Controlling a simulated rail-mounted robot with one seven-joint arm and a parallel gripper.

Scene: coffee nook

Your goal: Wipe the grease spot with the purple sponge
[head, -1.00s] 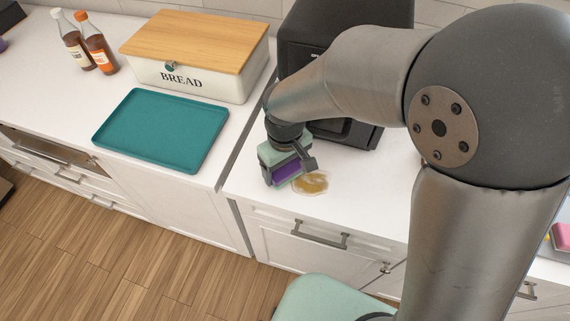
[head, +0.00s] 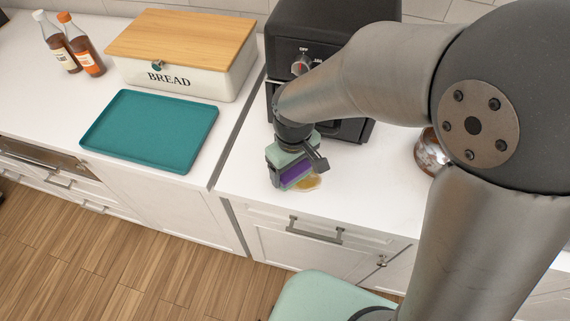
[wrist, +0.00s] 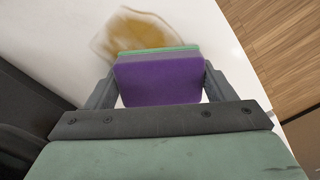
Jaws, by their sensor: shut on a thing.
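My gripper (head: 297,178) is shut on the purple sponge (head: 296,174) over the white counter. In the wrist view the sponge (wrist: 158,80) sits between the two fingers, purple with a thin green layer at its far edge. The grease spot (head: 312,183) is a brown-yellow smear on the counter, partly hidden behind the sponge and gripper in the head view. In the wrist view the grease spot (wrist: 140,33) shows just beyond the sponge, with its near part covered. I cannot tell whether the sponge touches the counter.
A black appliance (head: 330,45) with a knob stands behind my gripper. A teal tray (head: 150,130), a bread box (head: 175,75) and two bottles (head: 85,45) are to the left. A shiny round object (head: 430,152) is partly hidden by my arm. The counter right of the spot is clear.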

